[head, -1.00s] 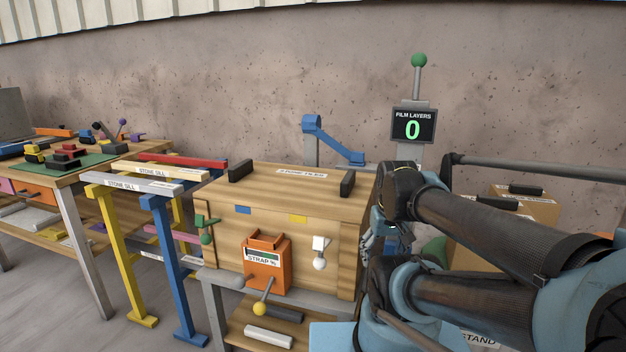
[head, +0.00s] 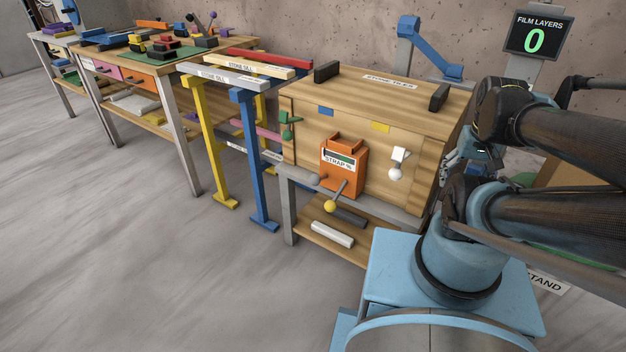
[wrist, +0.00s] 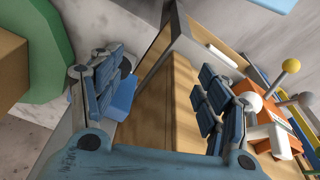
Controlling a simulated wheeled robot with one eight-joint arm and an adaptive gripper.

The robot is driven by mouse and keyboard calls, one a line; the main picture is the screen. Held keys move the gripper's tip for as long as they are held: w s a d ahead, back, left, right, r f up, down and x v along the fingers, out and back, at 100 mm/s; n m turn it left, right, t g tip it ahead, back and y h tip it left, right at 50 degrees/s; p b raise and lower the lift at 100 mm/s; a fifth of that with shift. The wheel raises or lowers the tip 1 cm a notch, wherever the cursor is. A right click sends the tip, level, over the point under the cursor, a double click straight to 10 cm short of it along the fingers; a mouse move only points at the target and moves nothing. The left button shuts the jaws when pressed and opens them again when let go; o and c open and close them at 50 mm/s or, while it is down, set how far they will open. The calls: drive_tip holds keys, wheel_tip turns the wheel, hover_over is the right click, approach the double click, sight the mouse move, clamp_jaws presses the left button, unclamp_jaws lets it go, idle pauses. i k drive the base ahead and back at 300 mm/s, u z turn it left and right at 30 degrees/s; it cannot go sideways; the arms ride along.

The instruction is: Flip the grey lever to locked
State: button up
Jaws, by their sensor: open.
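The strap tensioner (head: 343,170), an orange box on the crate's front, has a grey-shafted lever with a yellow knob (head: 330,206) pointing down. To its right is a white lever (head: 397,165) with its ball hanging down. A green lever (head: 288,128) sits at the crate's left corner. My gripper (head: 456,162) is beside the crate's right end, partly hidden by my arm. In the wrist view my gripper (wrist: 155,95) is open with fingers wide apart, the wooden crate (wrist: 165,110) showing between them. No lever is between the fingers.
Stone sills (head: 222,75) lie on yellow and blue trestles left of the crate. A workbench (head: 165,55) stands farther left. A blue bent arm (head: 430,50) and a film layers display (head: 538,37) reading 0 are behind. The floor (head: 130,260) at front left is clear.

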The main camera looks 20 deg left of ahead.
sight(314, 179)
drive_tip(key=u, duration=0.3)
drive_tip(key=k, duration=1.45)
drive_tip(key=z, duration=0.2)
drive_tip(key=i, duration=1)
drive_tip(key=u, duration=0.05)
